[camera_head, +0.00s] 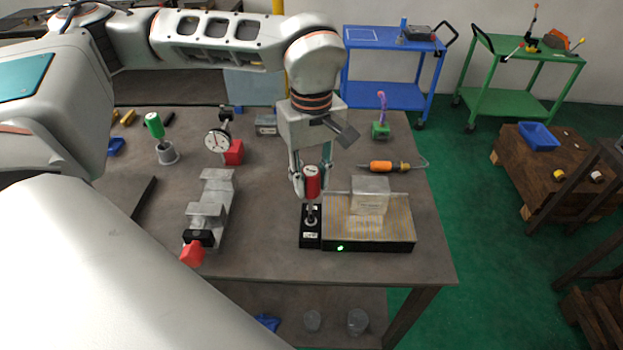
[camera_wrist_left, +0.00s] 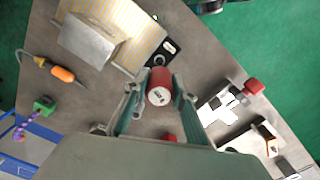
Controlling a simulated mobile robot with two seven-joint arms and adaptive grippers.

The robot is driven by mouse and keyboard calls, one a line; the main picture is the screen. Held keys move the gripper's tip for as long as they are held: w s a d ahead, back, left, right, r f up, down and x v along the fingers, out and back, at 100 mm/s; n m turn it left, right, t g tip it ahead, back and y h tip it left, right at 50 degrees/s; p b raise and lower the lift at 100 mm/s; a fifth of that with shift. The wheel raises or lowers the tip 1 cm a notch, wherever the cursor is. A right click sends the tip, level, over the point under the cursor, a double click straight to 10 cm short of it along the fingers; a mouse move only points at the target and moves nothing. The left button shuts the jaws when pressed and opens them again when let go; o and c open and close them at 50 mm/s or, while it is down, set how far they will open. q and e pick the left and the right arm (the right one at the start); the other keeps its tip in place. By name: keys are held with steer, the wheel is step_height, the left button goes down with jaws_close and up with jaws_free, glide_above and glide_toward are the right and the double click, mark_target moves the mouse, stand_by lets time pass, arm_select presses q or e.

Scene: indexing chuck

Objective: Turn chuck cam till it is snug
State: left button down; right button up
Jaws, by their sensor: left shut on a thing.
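The magnetic chuck (camera_head: 340,212) is a flat, yellow-striped plate with a small green light on its front side. A black cam box (camera_head: 310,238) stands against its left side, with a red-handled key (camera_head: 312,181) upright on it. My left gripper (camera_head: 311,190) comes down from above and is shut on the red handle. In the left wrist view the red handle (camera_wrist_left: 159,87) sits between the two fingers of my gripper (camera_wrist_left: 159,97), with the black box (camera_wrist_left: 163,51) beyond it. The seat of the key is partly hidden there. My right gripper is in neither view.
A steel block (camera_head: 370,195) sits on the chuck. An orange-handled tool (camera_head: 383,166) lies behind it. A grey vise (camera_head: 210,208) and a dial gauge (camera_head: 218,140) stand to the left. The bench (camera_head: 270,215) is clear between vise and cam box.

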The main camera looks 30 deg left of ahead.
mark_target(312, 172)
arm_select(q)
steer(key=shift+r+p, duration=0.3)
steer(key=shift+r, duration=0.45)
steer(key=shift+r, duration=2.4)
